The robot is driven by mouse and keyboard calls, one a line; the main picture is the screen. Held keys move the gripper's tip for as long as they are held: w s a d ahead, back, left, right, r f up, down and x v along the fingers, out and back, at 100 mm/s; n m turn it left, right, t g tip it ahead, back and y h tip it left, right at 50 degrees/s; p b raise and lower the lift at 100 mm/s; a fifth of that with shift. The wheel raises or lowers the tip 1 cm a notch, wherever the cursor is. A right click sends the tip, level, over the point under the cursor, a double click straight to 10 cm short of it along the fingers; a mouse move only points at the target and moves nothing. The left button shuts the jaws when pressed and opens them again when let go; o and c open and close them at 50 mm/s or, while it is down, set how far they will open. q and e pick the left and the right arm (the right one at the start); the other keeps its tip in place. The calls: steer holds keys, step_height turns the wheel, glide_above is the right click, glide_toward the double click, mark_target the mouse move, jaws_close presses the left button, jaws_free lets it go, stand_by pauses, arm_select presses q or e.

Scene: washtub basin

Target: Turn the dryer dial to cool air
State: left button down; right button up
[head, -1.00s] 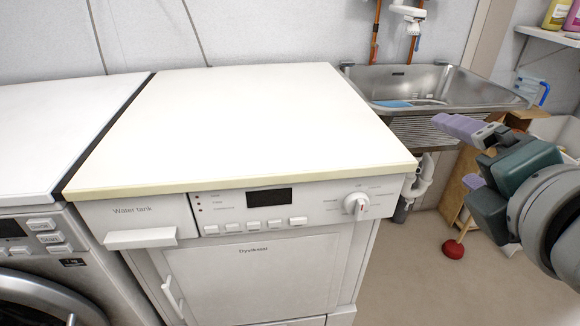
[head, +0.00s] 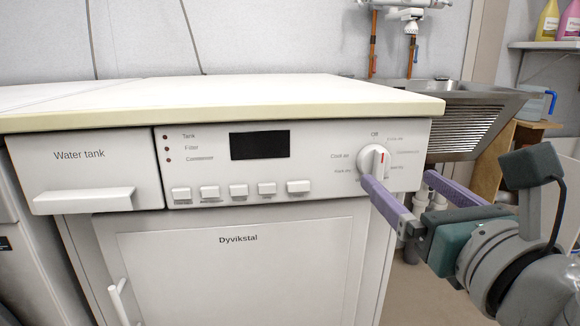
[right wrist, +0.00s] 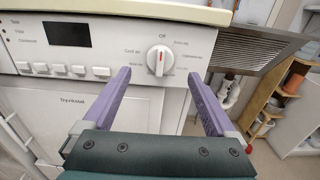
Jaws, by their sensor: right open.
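The dryer dial (head: 377,161) is a round white knob with a red mark, at the right end of the dryer's front panel. Its grip stands near upright, with the red mark toward the "Off" label above it. A "Cool air" label is printed left of the dial. My right gripper (head: 397,180) is open and empty, its purple fingers just below and in front of the dial. In the right wrist view the dial (right wrist: 160,60) shows beyond the gap between the fingertips, apart from both. My left gripper is not in view.
The dryer (head: 240,265) has a panel with a dark display (head: 259,145), several buttons and a water tank drawer (head: 82,172). Its worktop edge (head: 230,108) overhangs just above the dial. A metal sink (head: 465,120) stands to the right.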

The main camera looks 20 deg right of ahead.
mark_target(382, 164)
steer(key=x, duration=0.7)
steer(key=shift+w+b, duration=0.15)
steer(key=shift+b, duration=0.25)
steer(key=c, duration=1.4)
steer(key=shift+o, duration=0.2)
